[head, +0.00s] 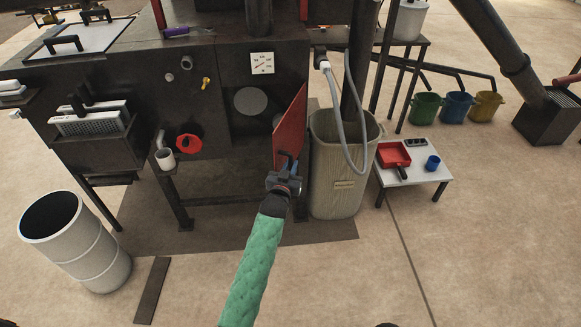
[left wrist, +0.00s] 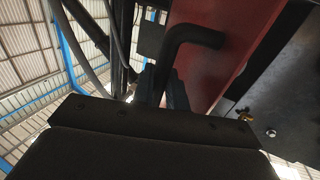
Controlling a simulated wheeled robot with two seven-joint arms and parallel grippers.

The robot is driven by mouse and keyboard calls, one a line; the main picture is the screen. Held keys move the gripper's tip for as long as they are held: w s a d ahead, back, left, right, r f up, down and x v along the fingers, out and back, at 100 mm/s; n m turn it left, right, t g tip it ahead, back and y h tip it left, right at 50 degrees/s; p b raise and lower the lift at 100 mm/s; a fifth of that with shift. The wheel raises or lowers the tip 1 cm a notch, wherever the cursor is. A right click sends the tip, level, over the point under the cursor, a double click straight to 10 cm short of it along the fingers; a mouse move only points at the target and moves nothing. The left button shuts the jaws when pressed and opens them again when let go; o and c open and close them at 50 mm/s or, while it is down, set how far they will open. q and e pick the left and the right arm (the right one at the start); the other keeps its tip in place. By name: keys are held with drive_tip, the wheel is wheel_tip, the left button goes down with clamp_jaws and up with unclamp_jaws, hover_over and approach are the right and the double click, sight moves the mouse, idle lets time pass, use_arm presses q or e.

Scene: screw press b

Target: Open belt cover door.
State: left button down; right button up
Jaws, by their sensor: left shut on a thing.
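The red belt cover door (head: 291,128) on the dark machine stands swung out from the machine's front, seen nearly edge-on in the head view. It also fills the upper middle of the left wrist view (left wrist: 215,60). Its dark bent handle (left wrist: 190,38) is at the fingers of my left gripper. My left gripper (head: 285,176) is shut on this handle at the door's lower outer edge. The handle's grasped part is hidden by the fingers. My right gripper does not show in either view.
A tall beige bin (head: 338,170) with a grey hose stands close right of the door. A low white table (head: 422,172) with a red tray is further right. A white drum (head: 78,243) stands at the left. The floor in front of the machine is mostly clear.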

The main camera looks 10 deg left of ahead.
use_arm(q)
drive_tip(key=shift+d+r+y, duration=0.15)
drive_tip(key=shift+d+y, duration=0.15)
drive_tip(key=shift+d, duration=0.15)
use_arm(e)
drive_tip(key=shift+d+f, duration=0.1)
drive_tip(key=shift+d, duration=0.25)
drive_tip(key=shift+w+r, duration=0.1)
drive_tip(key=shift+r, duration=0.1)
use_arm(q)
drive_tip(key=c, duration=1.8)
unclamp_jaws()
drive_tip(key=shift+w, duration=0.1)
drive_tip(key=shift+o, duration=0.2)
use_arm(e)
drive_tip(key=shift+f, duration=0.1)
